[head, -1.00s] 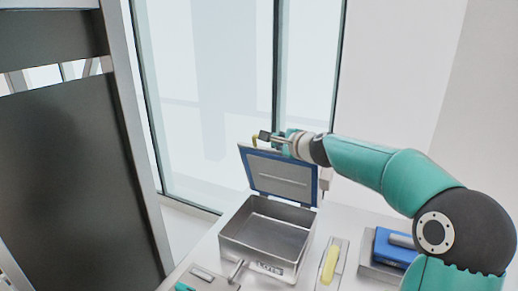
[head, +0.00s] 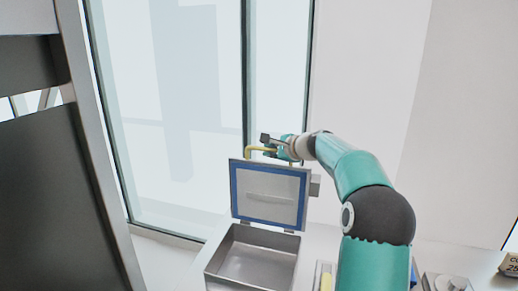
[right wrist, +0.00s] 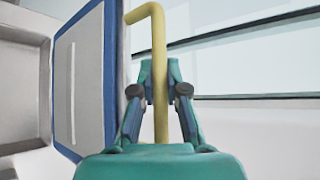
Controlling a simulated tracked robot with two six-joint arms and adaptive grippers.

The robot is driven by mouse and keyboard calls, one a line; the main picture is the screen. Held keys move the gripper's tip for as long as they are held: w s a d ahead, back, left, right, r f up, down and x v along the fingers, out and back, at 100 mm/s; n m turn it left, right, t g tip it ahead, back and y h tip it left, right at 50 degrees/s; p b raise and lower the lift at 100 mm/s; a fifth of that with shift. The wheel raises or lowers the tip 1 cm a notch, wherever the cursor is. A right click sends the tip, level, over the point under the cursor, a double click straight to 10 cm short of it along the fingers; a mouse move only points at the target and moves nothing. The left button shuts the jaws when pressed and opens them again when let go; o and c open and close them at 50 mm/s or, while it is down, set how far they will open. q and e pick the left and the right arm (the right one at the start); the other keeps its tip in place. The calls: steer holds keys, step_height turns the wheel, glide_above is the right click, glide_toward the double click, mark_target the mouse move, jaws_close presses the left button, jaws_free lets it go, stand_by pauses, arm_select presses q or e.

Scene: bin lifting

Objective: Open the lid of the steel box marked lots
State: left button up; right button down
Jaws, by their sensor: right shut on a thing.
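The steel box (head: 212,267) stands open at the bottom centre of the head view. Its front with the marking is cut off below the picture. Its lid (head: 270,195), grey with a blue border inside, stands raised at about upright on the back edge. The lid also shows at the left in the right wrist view (right wrist: 85,75). My right gripper (head: 272,145) is shut on the lid's yellow handle (head: 250,150). In the right wrist view the handle (right wrist: 158,60) runs between both fingers of the gripper (right wrist: 160,90). My left gripper is out of view.
A yellow-handled item (head: 326,280) lies right of the box, partly behind my right arm. More small items sit on the table at the far right. A tall window stands behind the box, and a dark panel (head: 45,200) is at the left.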

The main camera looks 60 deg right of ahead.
steer(key=shift+s+d, duration=0.15)
steer(key=shift+d, duration=0.05)
steer(key=c, duration=1.2)
jaws_free()
steer(key=shift+s, duration=0.1)
steer(key=shift+a, duration=0.1)
steer(key=v, duration=1.1)
steer(key=shift+s+a+r, duration=0.15)
steer(key=shift+s+a, duration=0.05)
steer(key=shift+a, duration=0.05)
